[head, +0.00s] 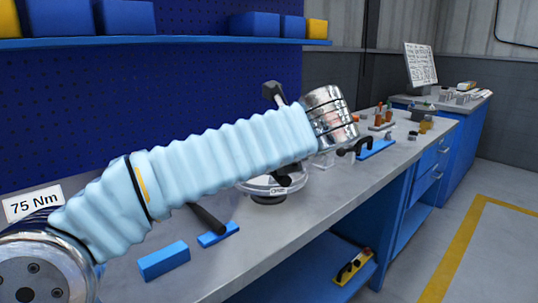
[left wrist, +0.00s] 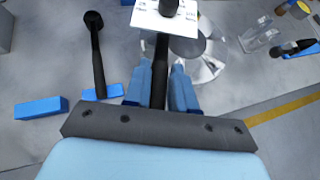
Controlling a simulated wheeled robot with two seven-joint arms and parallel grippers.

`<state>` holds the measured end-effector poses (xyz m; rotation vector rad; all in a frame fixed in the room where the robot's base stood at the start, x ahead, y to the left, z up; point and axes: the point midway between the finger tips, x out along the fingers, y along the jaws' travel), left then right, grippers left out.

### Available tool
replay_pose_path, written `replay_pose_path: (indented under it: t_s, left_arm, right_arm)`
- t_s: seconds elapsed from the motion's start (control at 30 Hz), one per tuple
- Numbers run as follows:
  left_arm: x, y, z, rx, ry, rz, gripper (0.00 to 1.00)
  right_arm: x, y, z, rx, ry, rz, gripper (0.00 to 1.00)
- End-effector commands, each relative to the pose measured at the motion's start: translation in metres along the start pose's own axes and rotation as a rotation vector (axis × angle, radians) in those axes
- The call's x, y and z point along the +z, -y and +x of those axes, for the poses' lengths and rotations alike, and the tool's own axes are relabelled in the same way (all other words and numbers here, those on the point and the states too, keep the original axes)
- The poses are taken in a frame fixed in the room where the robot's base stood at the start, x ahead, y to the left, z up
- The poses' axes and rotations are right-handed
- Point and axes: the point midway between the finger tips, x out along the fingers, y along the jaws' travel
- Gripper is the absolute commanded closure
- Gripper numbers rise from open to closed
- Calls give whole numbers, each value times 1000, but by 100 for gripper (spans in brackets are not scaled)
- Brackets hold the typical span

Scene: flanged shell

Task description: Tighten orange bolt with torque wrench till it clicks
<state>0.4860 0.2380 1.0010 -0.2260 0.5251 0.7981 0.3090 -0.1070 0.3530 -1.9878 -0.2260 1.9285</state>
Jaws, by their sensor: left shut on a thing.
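My left arm crosses the head view in a light blue sleeve and hides my left gripper there. In the left wrist view the left gripper (left wrist: 158,90) has two blue fingers shut on a black-handled wrench (left wrist: 160,72), whose dark round end shows at the top. A dark tool end (head: 273,92) rises behind the sleeve in the head view. The round, pale flanged shell (head: 262,194) is mostly hidden behind my arm; it also shows in the left wrist view (left wrist: 208,68). I cannot make out the orange bolt on it. My right gripper is not in view.
Another black-handled tool (head: 207,217) rests on a blue holder (head: 220,236) beside a blue block (head: 164,260). A black tool (head: 354,146) on a blue stand (head: 378,148) and several small orange parts lie farther right. A "75 Nm" sign (head: 33,203) is at left.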

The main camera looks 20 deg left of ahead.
Motion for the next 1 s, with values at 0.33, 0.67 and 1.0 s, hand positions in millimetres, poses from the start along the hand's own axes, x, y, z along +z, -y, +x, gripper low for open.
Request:
replay_pose_path:
  t_s: [0.33, 0.67, 1.0]
  left_arm:
    - [-6, 0, 4, -1, 3, -1, 100]
    - [-13, 0, 8, -1, 3, -2, 100]
    - [-20, 0, 12, -1, 3, -2, 100]
  right_arm:
    - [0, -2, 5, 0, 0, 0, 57]
    - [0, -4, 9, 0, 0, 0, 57]
    - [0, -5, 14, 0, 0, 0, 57]
